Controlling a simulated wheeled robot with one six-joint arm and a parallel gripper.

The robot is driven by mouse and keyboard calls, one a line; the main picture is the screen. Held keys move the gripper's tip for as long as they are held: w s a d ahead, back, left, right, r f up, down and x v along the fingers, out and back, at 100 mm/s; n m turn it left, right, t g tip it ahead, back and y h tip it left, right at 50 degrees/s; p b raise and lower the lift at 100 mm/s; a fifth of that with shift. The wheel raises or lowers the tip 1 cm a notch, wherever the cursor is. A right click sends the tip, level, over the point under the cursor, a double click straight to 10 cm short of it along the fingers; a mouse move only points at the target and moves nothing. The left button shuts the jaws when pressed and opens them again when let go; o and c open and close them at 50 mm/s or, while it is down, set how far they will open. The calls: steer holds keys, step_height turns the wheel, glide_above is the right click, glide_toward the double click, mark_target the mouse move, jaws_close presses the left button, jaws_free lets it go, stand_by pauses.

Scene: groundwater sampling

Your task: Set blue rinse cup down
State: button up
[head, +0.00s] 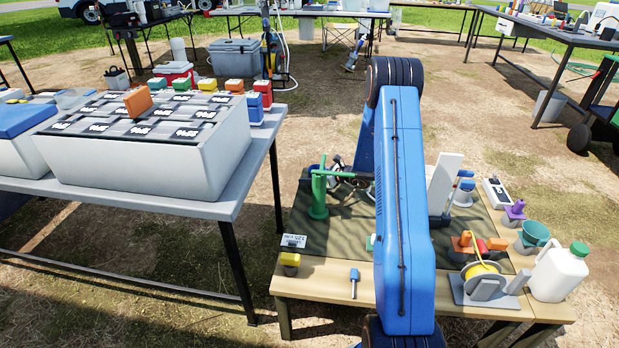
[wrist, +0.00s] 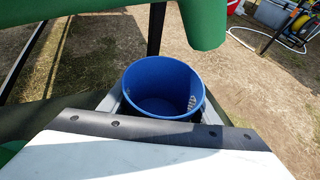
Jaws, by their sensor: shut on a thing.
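The blue rinse cup (wrist: 162,80) is in the middle of the wrist view, its open mouth toward the camera. My gripper (wrist: 163,97) is shut on it, with a grey finger on each side. The cup's lower part and base are hidden, so I cannot tell whether it touches a surface.
A green stand (head: 318,195) rises from the dark mat (head: 345,232). Large green parts (wrist: 205,22) are close beyond the cup in the wrist view. A yellow-line reel (head: 482,275), white jug (head: 558,272) and teal funnel (head: 534,233) crowd the right. The mat's front left has bare room.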

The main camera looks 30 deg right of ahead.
steer(key=shift+w+a+f, duration=0.1)
steer(key=shift+w+f, duration=0.1)
steer(key=shift+f, duration=0.1)
steer(key=o, duration=1)
steer(key=v, duration=0.7)
steer(key=shift+s, duration=0.2)
steer(key=shift+r, duration=0.25)
